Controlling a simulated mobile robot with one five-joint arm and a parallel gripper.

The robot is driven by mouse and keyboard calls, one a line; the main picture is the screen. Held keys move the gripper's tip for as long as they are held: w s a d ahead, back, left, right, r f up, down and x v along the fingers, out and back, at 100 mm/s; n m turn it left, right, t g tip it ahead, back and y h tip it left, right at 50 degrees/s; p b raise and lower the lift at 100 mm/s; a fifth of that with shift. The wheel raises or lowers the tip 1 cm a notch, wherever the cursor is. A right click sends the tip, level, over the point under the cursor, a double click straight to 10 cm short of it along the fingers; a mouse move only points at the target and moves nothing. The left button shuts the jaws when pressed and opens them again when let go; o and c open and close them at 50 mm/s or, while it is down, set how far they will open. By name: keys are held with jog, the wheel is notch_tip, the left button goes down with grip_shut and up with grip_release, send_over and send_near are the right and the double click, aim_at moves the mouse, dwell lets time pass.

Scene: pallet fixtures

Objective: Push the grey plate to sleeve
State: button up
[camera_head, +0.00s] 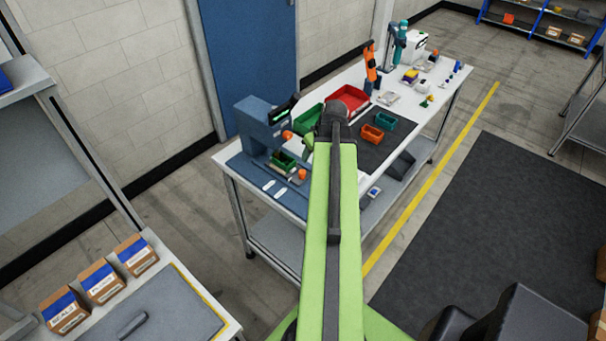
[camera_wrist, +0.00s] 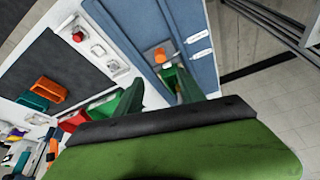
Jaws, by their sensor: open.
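In the head view my arm hides most of the gripper. I cannot make out which part is the sleeve, nor whether a finger touches anything.
A blue-grey machine (camera_head: 262,123) stands on the mat, left of my arm. Two white labels (camera_head: 274,187) lie near the mat's front edge. A red bin (camera_head: 347,99) and orange and teal bins (camera_head: 371,133) stand farther along. The dark mat (camera_head: 392,150) is partly clear.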

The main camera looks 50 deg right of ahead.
aim_at(303, 172)
jog(key=b+x, duration=1.3)
jog(key=x, duration=0.3)
jog(key=shift+b, duration=0.35)
jog(key=shift+s+r, duration=0.1)
grip_shut()
